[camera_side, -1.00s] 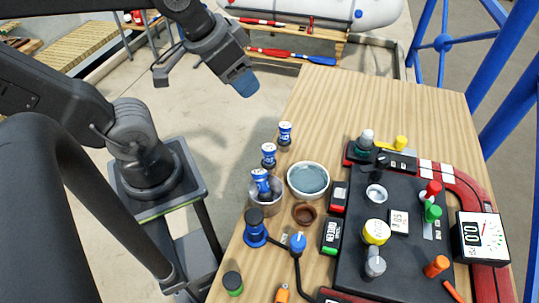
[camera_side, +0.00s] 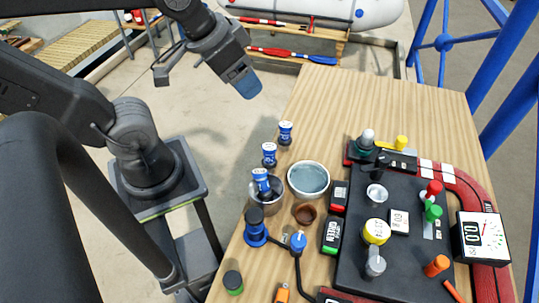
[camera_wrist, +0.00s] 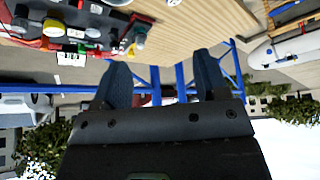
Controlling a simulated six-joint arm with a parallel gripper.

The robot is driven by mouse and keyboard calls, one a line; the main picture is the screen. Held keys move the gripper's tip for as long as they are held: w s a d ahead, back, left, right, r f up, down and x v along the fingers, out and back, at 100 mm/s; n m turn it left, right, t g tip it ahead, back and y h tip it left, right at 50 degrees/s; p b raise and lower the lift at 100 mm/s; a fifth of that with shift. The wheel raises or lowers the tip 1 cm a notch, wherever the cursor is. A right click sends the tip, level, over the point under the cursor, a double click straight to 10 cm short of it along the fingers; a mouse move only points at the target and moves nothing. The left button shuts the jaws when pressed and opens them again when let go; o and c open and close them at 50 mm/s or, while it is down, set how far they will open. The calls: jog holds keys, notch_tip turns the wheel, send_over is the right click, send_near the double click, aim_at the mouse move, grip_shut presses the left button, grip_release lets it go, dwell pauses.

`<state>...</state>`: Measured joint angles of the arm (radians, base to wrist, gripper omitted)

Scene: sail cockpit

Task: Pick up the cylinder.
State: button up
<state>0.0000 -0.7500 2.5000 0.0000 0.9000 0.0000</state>
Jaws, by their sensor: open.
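Several cylinder-shaped pieces are on the wooden table, and I cannot tell which one is the cylinder. In the side view, an orange cylinder (camera_side: 436,266) lies tilted at the front right of the black board. A green one (camera_side: 433,213) and a red one (camera_side: 433,188) are near the board's right side. A yellow one (camera_side: 401,143) is at the back. My gripper (camera_side: 247,84) is in the air left of the table's far end, apart from all of them. In the wrist view my gripper (camera_wrist: 161,70) has its blue fingers apart with nothing between them.
Blue-and-white cans (camera_side: 285,133) stand along the table's left edge, one inside a metal cup. A grey bowl (camera_side: 308,179) and a brown cup (camera_side: 305,214) are beside them. A white meter box (camera_side: 481,238) is at the right. The table's far end (camera_side: 385,95) is clear.

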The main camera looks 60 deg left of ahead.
jog(key=m+g+y, duration=0.2)
jog(key=m+g, duration=0.4)
jog(key=m, duration=1.1)
send_near(273, 148)
jog(key=f, duration=0.2)
jog(key=a+f, duration=0.1)
jog(key=f, duration=0.5)
jog(key=shift+s+a, duration=0.15)
jog(key=shift+s+a+f, duration=0.1)
jog(key=shift+a+f, duration=0.1)
jog(key=shift+f, duration=0.65)
jog(key=shift+s+a+f, duration=0.1)
jog(key=shift+a+f, duration=0.15)
jog(key=shift+f, duration=0.6)
jog(key=shift+s+a+f, duration=0.1)
jog(key=shift+a+f, duration=0.1)
jog(key=shift+f, duration=0.65)
jog(key=shift+w, duration=0.1)
jog(key=c, duration=1.1)
